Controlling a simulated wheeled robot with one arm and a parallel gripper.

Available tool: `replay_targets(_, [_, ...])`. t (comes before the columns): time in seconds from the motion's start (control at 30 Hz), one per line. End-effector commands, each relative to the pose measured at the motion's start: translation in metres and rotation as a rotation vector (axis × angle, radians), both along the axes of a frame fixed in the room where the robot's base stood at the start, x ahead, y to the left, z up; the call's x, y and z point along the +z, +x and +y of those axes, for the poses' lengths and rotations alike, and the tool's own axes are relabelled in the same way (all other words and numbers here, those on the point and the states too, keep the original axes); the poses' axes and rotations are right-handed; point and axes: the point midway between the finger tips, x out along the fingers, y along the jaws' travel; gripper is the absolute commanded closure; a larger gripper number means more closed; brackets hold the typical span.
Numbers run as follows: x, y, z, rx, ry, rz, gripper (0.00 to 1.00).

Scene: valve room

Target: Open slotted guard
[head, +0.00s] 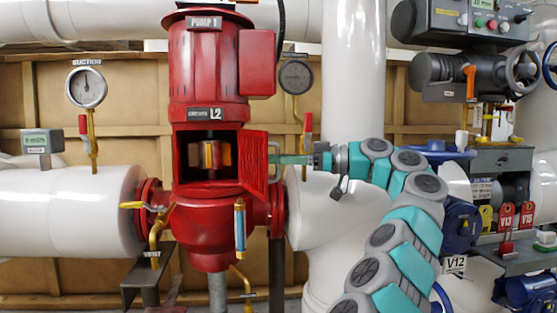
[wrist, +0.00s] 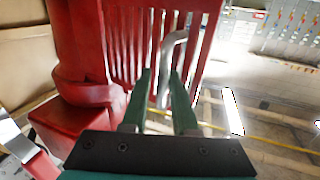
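The red slotted guard (head: 253,165) is a hinged door on the pump's red housing. It stands swung outward to the right, and the dark opening (head: 209,157) shows a brass-coloured part inside. The guard's vertical slots (wrist: 140,40) fill the upper middle of the wrist view. A grey bent handle (wrist: 172,48) sticks out from the guard. My gripper (head: 284,160) reaches in from the right at the handle. In the wrist view my two green fingers (wrist: 161,76) stand apart on either side of the handle, with small gaps; contact is unclear.
Red PUMP 1 (head: 207,65) stands above the opening. A gauge with a red-handled valve (head: 308,125) is just above my gripper. A blue-yellow cylinder (head: 240,228) hangs below the guard. White pipes (head: 352,80) and a control box (head: 470,20) crowd the right side.

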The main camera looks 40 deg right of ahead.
Motion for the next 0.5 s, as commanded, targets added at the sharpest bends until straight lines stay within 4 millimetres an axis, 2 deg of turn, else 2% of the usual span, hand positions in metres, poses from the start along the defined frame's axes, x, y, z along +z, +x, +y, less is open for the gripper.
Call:
replay_targets(0.27, [0.001, -0.005, -0.005, -0.003, 0.000, 0.000, 0.73])
replay_targets(0.5, [0.002, -0.023, -0.024, -0.003, 0.002, 0.002, 0.73])
